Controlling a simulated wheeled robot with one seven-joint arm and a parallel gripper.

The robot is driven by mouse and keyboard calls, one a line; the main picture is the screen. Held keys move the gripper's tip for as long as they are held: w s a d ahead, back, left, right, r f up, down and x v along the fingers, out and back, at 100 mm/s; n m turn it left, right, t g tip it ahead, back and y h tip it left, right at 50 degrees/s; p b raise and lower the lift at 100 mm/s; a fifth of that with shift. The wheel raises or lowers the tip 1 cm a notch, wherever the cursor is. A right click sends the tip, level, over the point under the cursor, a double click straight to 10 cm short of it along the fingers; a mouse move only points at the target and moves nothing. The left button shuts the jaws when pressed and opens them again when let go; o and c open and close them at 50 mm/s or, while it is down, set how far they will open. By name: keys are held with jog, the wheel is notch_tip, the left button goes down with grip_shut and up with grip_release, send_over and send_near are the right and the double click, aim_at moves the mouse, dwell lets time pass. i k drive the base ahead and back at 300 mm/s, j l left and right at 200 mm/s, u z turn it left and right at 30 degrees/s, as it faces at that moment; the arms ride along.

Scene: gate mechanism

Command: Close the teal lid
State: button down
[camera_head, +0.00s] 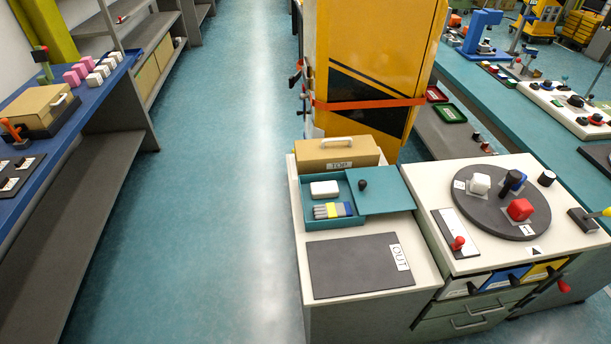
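A teal box (308,217) stands on the white top of the near cabinet. Its teal lid (390,192) is open, lying flat off to the right of the box's opening, with a dark round knob (362,185) near its left edge. Inside the box are a white block (324,188) and a row of grey, blue and yellow pieces (333,210). I cannot tell whether the lid rests on a rail or on the cabinet top. My gripper is not in view.
A tan box labelled TEMP (337,154) stands behind the teal box. A dark OUT mat (350,266) lies in front. To the right, a dark turntable (500,215) bears white, blue and red blocks. A yellow cabinet (365,60) rises behind. Open floor (215,200) lies left.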

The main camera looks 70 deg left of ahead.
aim_at(377, 190)
jog(key=i+u, duration=0.1)
jog(key=u, duration=0.35)
jog(key=i+u, duration=0.15)
jog(key=u, duration=0.3)
jog(key=i+u, duration=0.1)
jog(key=u, duration=0.35)
jog(key=i+l+u, duration=0.1)
jog(key=u, duration=0.35)
jog(key=i+l+u, duration=0.1)
jog(key=u, duration=0.35)
jog(key=l+u, duration=0.2)
jog(key=u, duration=0.25)
jog(key=i+l+u, duration=0.1)
jog(key=u, duration=0.25)
jog(key=i+l+u, duration=0.15)
jog(key=u, duration=0.25)
jog(key=i+l+u, duration=0.1)
jog(key=u, duration=0.25)
jog(key=l, duration=0.1)
